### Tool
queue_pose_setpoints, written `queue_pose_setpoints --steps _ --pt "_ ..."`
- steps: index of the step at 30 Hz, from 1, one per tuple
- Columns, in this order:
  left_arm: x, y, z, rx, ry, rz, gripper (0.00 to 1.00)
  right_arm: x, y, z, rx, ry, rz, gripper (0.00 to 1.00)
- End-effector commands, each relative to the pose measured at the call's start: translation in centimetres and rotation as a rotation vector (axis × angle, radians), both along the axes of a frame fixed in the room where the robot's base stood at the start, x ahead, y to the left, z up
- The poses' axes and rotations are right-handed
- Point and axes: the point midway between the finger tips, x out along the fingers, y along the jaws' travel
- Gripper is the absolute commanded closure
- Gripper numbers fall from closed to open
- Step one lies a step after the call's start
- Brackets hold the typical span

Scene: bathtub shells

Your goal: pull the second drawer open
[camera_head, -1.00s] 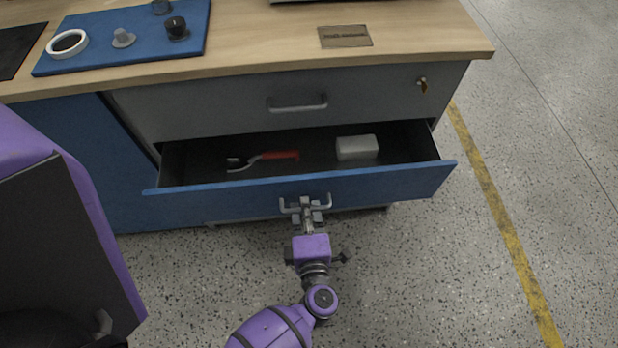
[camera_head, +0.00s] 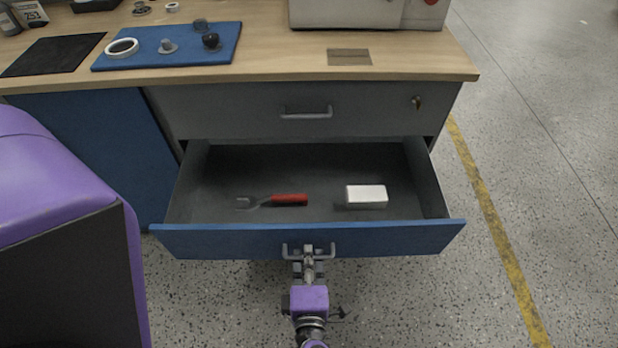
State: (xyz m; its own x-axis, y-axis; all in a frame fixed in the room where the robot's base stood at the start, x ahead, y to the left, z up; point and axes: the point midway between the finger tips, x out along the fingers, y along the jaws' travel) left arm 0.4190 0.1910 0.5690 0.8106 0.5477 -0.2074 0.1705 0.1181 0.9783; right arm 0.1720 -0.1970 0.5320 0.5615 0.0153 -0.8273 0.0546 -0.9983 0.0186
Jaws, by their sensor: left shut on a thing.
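The second drawer (camera_head: 385,238), with a blue front, stands pulled well out below the closed grey top drawer. Its handle (camera_head: 290,251) is a metal bar at the middle of the blue front. My left gripper (camera_head: 308,257) is shut on this handle, with its purple wrist below it. Inside the drawer lie a red-handled tool (camera_head: 289,200) and a white block (camera_head: 366,196), with bare grey floor around them. My right gripper is not in view.
The grey top drawer (camera_head: 240,110) is closed, with a key in its lock. The wooden worktop (camera_head: 270,60) carries a blue mat (camera_head: 130,65) with small parts. Clear speckled floor with a yellow line (camera_head: 490,210) lies to the right.

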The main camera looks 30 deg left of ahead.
Motion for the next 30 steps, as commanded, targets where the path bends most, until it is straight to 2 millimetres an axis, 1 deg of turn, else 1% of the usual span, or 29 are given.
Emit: queue_pose_setpoints --steps 17,18,19,20,30 --pt "-0.23 -0.2 0.05 0.0 -0.001 -0.001 1.0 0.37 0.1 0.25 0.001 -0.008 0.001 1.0" --pt "-0.23 -0.2 0.06 0.0 -0.001 -0.001 0.88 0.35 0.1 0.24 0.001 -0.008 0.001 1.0" --pt "-0.22 -0.2 0.06 0.0 -0.001 -0.001 0.84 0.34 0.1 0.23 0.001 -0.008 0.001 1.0" --pt "-0.22 -0.2 0.06 0.0 -0.001 -0.001 0.83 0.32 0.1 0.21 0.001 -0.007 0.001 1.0" --pt "-0.47 -0.32 0.06 0.0 0.0 0.0 0.83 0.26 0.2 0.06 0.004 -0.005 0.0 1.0"
